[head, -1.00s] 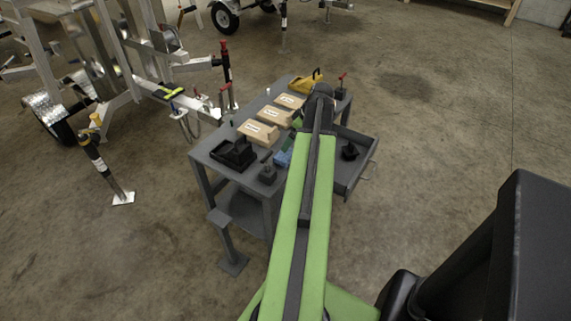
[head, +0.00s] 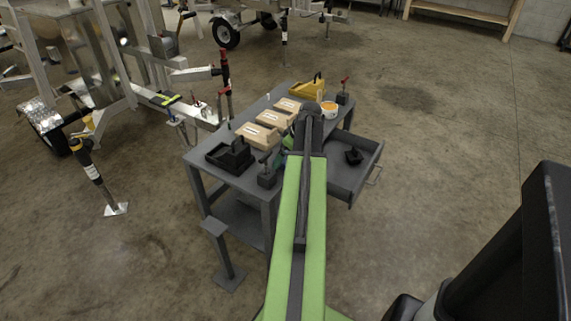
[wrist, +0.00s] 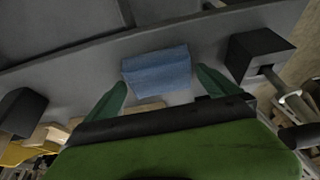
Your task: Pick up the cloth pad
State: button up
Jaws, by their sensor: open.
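The cloth pad (wrist: 157,70) is a blue, folded-looking block on the grey table top in the wrist view. It lies just beyond and between the fingertips of my gripper (wrist: 161,77). The two green fingers are spread apart with nothing held between them. A gap to the pad seems to remain, but its depth is hard to judge. In the head view my arm hides the pad and most of the gripper.
A dark block with a metal rod (wrist: 258,55) stands right of the pad. The grey table (head: 200,158) also holds cardboard boxes (head: 257,136), a black tray (head: 230,155), a yellow bin (head: 305,87) and a white-orange tub (head: 329,109). An open drawer (head: 345,182) juts out right, holding a black item.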

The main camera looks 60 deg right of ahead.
jog(key=shift+c, duration=0.4)
jog(key=c, duration=1.1)
notch_tip(320, 180, up, 5)
jog(key=p, duration=0.4)
jog(key=shift+f+p, duration=0.1)
jog(key=shift+p, duration=0.25)
jog(key=s+d+r+p, duration=0.6)
jog(key=s+d, duration=0.1)
jog(key=d, duration=0.2)
jog(key=shift+s+r, duration=0.15)
jog(key=shift+s, duration=0.15)
